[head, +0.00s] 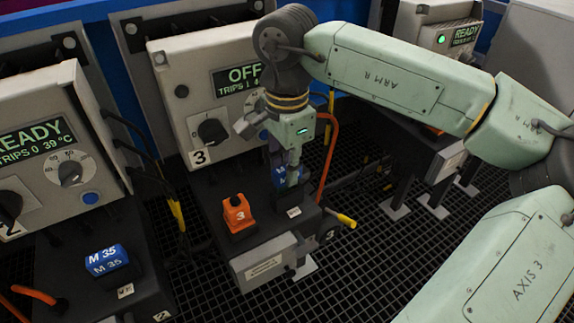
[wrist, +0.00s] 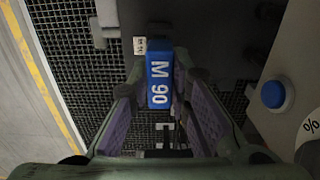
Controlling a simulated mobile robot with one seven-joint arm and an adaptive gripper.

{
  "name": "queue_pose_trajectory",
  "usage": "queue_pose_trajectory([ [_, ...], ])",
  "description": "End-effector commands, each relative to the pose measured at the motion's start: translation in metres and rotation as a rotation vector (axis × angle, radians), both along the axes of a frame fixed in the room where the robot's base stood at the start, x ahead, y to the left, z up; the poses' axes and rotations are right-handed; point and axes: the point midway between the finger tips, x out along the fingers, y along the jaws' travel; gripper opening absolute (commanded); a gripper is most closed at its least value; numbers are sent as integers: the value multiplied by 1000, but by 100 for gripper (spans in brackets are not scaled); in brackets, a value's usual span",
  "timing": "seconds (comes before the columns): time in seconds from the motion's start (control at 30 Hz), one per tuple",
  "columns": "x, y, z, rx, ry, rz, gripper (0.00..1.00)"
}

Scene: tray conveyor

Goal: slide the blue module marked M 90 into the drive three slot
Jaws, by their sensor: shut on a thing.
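The blue module marked M 90 (wrist: 158,80) is between my gripper's fingers in the wrist view, its lettering facing the camera. In the head view a blue part of it (head: 279,173) shows beside the fingers, mostly covered. My gripper (head: 291,183) is shut on it and points down at the right part of drive three's black front ledge; it also shows in the wrist view (wrist: 158,98). Drive three (head: 198,88) has a "3" label and a display reading OFF. The slot is hidden, and I cannot tell whether the module is inside it or above it.
An orange block marked 3 (head: 238,215) stands left of my gripper on the same ledge. A grey box (head: 270,266) with a yellow-ended lever (head: 346,220) is in front. An orange cable (head: 331,150) hangs close right.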

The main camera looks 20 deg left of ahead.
Motion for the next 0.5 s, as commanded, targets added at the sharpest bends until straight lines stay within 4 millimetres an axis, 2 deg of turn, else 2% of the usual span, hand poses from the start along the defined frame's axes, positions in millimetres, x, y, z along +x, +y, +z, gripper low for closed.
queue_pose_trajectory([
  [0.5, 0, 0, -14, 0, 0, 0, 0],
])
